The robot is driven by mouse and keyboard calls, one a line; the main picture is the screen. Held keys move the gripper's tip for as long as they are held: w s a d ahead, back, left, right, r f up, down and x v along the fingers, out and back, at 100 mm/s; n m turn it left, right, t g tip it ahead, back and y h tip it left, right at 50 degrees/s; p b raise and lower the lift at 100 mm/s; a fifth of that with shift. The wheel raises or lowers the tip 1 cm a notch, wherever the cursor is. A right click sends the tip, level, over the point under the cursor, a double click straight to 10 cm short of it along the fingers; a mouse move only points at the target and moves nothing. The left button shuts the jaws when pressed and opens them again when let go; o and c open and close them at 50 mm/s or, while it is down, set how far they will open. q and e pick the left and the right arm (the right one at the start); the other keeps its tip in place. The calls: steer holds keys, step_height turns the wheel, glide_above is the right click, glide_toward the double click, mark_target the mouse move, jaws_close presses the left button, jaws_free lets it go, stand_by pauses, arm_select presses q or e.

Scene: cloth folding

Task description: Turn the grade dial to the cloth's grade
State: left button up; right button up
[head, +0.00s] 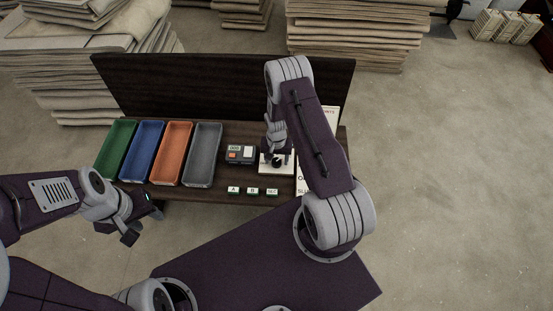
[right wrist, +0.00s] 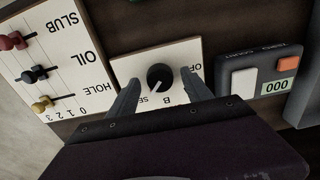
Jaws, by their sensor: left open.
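The grade dial is a black knob (right wrist: 160,77) with a white pointer line on a white plate (right wrist: 128,67). In the right wrist view its pointer slants down-left, roughly toward the partly hidden "SE" label, with "B" beside it and "OF" at the right. My right gripper (right wrist: 160,80) is open, its two fingers on either side of the knob with gaps visible. In the head view my right gripper (head: 277,155) is over the dial plate (head: 266,168), partly hiding it. My left gripper (head: 135,230) is open and empty, left of the table's front. No cloth lies on the table.
Green (head: 116,150), blue (head: 142,152), orange (head: 171,153) and grey (head: 202,155) trays stand on the dark table's left. A counter box (right wrist: 258,79) reading "000" and a slider board (right wrist: 60,60) flank the dial. Tags A, B and one more (head: 252,191) line the front.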

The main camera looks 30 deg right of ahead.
step_height(320, 180, up, 9)
steer(key=p, duration=0.2)
stand_by(0.6)
step_height(320, 180, up, 22)
steer(key=n+t+p, duration=0.1)
steer(key=t+p, duration=0.2)
steer(key=p, duration=0.4)
glide_above(276, 161)
steer(key=w+a, duration=0.4)
steer(key=s+a+r+n+p, duration=0.25)
steer(key=s+r, duration=0.35)
steer(key=r, duration=0.3)
steer(key=s+a+f+n+g+p, duration=0.1)
steer(key=s+n, duration=0.1)
steer(key=s, duration=0.9)
steer(key=shift+n+g, duration=0.35)
steer(key=shift+g, duration=0.05)
